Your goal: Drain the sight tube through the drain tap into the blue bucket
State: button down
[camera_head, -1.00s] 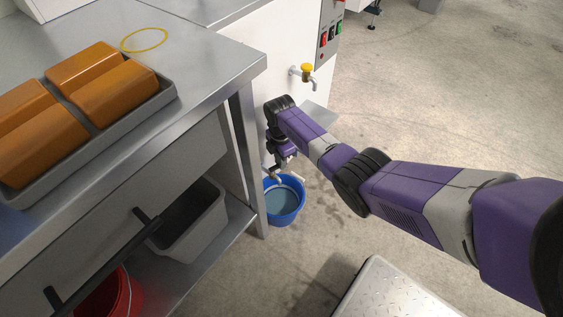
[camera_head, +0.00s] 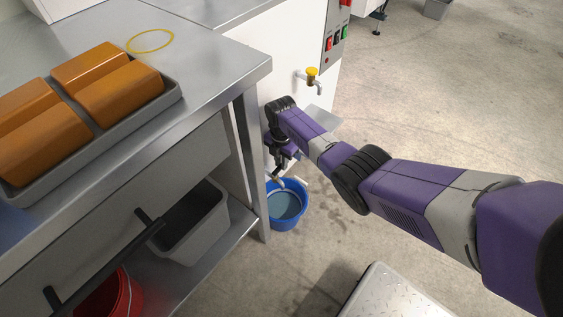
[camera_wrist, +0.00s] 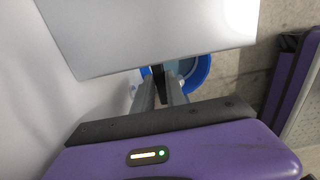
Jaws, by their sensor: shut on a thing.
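The blue bucket (camera_head: 301,212) stands upright on the floor beside the bench leg, below the white machine, with greyish-blue contents showing inside. It also shows in the wrist view (camera_wrist: 203,70), partly behind a pale panel. My gripper (camera_head: 279,172) is low at the machine's front, just above the bucket's back rim. In the wrist view its two grey fingers (camera_wrist: 160,88) are shut on a narrow black piece (camera_wrist: 158,78), which looks like the drain tap's handle. The tap's body is mostly hidden by my gripper. I cannot make out the sight tube.
A yellow-handled tap (camera_head: 312,76) sits higher on the white machine (camera_head: 285,50), near a button panel (camera_head: 336,40). The steel bench (camera_head: 215,75) on the left bears a tray of orange blocks. A grey bin (camera_head: 190,235) and red bucket (camera_head: 125,295) stand below.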

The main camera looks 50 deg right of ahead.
jog(key=shift+a, duration=0.1)
jog(key=c, duration=1.4)
grip_release()
jog(key=shift+o, duration=0.2)
notch_tip(320, 180, up, 8)
jog(key=p, duration=0.4)
jog(key=shift+f, duration=0.1)
